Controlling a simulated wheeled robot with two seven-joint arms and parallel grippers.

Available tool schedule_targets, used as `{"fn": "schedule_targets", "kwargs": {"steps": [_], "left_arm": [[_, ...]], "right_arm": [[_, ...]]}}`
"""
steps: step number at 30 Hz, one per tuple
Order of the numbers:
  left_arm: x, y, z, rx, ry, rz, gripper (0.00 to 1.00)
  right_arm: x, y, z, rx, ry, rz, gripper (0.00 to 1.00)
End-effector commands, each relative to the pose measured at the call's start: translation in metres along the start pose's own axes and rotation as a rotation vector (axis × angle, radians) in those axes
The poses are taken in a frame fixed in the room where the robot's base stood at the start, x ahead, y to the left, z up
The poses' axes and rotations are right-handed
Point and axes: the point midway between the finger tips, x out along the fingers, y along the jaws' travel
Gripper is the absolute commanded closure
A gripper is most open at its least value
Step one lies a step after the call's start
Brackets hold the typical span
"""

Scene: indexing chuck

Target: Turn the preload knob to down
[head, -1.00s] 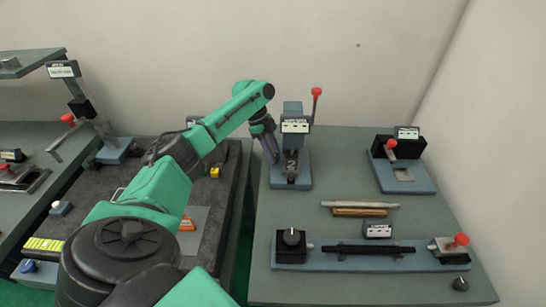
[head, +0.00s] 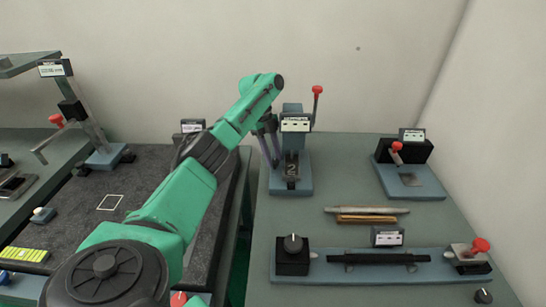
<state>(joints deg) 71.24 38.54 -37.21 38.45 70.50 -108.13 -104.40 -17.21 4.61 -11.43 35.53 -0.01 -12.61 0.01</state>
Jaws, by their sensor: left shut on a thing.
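My left gripper (head: 267,148) is at the left side of the blue upright fixture (head: 293,152), fingers pointing down. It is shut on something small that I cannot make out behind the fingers. The fixture has a white label, a red-tipped lever (head: 318,91) and a plate marked like a 2 (head: 291,168). A black round knob (head: 293,243) with a light pointer line facing up sits on a black block at the left end of the long blue base. Another small dark knob (head: 484,295) is at the front right. Labels are too small to show which is the preload knob. My right gripper is not in view.
The long blue base (head: 345,276) carries a black bar and a red-knobbed end piece (head: 480,244). Two rods (head: 365,210) lie behind it. Another blue fixture (head: 412,183) stands at the back right. A dark mat (head: 80,225) lies left of my arm.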

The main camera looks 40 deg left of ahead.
Motion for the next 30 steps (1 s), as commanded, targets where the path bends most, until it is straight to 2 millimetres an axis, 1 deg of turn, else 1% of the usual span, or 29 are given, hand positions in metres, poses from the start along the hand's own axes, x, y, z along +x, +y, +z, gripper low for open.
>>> {"fn": "schedule_targets", "kwargs": {"steps": [5,6,18,22,23,26,30], "left_arm": [[0.001,0.001,0.000,-0.001,0.000,0.003,1.00],[0.001,0.001,0.000,-0.001,0.000,0.003,0.51],[0.000,0.000,0.000,-0.001,0.000,0.000,0.51],[-0.002,0.001,0.000,-0.019,0.000,-0.007,0.51],[-0.003,0.001,-0.001,-0.033,-0.001,-0.013,0.51],[-0.008,0.003,-0.002,-0.108,-0.003,-0.042,0.51],[-0.013,0.006,-0.004,-0.306,-0.006,-0.121,0.51]], "right_arm": [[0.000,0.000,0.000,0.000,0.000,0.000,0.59],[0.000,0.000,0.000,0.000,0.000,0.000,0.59],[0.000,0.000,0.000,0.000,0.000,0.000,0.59],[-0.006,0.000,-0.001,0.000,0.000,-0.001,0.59],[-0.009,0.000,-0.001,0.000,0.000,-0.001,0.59],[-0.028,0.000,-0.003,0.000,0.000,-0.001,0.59],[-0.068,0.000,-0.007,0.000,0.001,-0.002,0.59]]}}
